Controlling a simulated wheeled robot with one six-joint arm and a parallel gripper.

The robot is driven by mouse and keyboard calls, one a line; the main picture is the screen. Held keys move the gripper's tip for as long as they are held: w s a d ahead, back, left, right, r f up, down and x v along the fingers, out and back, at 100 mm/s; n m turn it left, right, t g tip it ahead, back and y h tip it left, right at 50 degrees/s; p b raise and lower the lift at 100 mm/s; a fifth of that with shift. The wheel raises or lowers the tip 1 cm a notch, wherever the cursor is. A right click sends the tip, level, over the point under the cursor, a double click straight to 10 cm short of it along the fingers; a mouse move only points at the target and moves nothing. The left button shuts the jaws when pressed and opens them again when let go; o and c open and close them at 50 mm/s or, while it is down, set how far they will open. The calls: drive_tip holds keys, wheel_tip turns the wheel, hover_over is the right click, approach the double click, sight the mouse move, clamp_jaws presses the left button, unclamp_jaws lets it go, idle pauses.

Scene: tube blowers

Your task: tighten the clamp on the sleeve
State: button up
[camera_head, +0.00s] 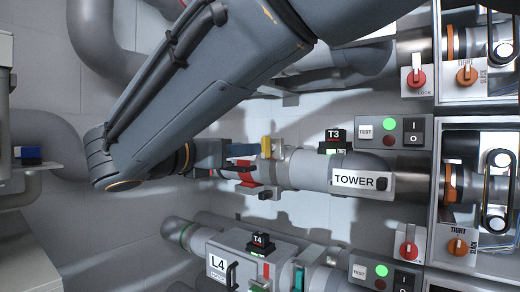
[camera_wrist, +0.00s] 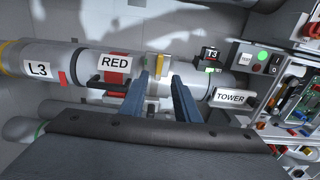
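My gripper (camera_wrist: 164,85) is open in the wrist view, its two blue fingers apart over the tube beside the RED label (camera_wrist: 113,64). A yellow piece (camera_wrist: 153,66) stands by the fingertips; I cannot tell whether they touch it. It also shows in the head view (camera_head: 266,147). Two orange knobs marked TIGHT and SLACK sit at the right of the head view, one in the upper box (camera_head: 467,73) and one in the lower box (camera_head: 458,246). Neither knob is near my gripper. I cannot tell which part is the sleeve with the clamp.
The TOWER label (camera_head: 361,180) and T3 box (camera_head: 339,135) are on the tube right of my gripper. The L4 tube (camera_head: 217,264) runs below. Red switches (camera_head: 416,78) and green-lit TEST panels (camera_head: 389,124) are at the right. My arm crosses the upper left.

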sight(263, 146)
drive_tip(key=p+x, duration=0.1)
drive_tip(key=x, duration=0.6)
drive_tip(key=shift+w+r+p, duration=0.2)
drive_tip(key=shift+w+p, duration=0.05)
drive_tip(key=shift+p, duration=0.1)
clamp_jaws()
